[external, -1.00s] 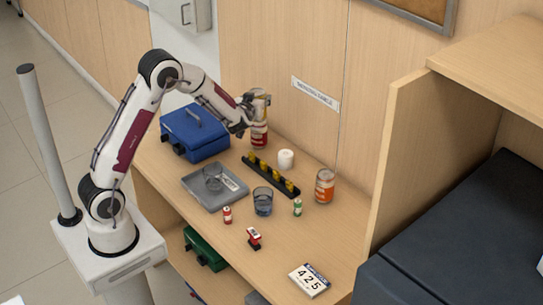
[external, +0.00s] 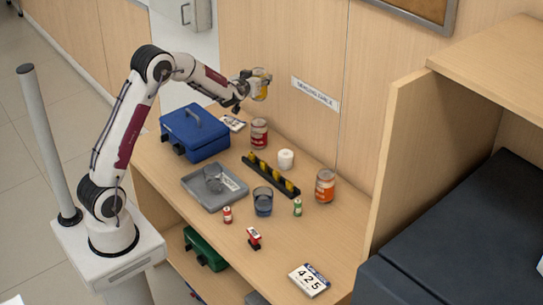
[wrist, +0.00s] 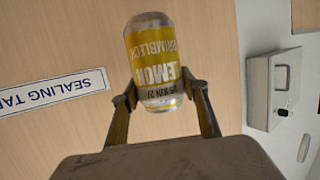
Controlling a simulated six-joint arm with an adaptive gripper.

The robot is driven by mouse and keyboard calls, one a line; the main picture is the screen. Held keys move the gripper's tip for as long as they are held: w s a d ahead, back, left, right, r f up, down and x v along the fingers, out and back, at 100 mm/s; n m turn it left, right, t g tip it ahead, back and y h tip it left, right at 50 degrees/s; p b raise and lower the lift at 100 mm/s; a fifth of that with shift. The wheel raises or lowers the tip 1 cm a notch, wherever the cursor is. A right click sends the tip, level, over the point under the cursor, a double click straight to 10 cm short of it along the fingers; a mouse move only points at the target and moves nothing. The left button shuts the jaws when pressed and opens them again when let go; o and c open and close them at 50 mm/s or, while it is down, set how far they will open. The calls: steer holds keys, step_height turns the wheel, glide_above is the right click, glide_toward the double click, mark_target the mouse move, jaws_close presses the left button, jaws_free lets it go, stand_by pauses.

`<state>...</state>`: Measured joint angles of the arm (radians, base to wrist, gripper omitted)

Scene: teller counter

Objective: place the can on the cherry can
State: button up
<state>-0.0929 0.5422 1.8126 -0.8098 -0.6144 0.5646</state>
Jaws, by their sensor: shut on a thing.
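My gripper (wrist: 165,95) is shut on a yellow and silver lemon can (wrist: 155,60). In the external view the lemon can (external: 261,84) is held in the air above the back of the counter. A red and pale can (external: 259,134) stands upright on the counter below and apart from it; it looks like the cherry can, but its label is too small to read. An orange-labelled can (external: 325,186) stands upright farther right. Neither standing can shows in the wrist view.
A blue cash box (external: 194,133) stands left of the red can, with a small white card item (external: 233,123) behind. The wall rises behind.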

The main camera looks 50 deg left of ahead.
stand_by(0.3)
steer(key=shift+f, duration=3.05)
steer(key=shift+f, duration=0.1)
steer(key=shift+f, duration=1.75)
steer(key=shift+f, duration=0.15)
steer(key=o, duration=1.4)
steer(key=shift+v, duration=6)
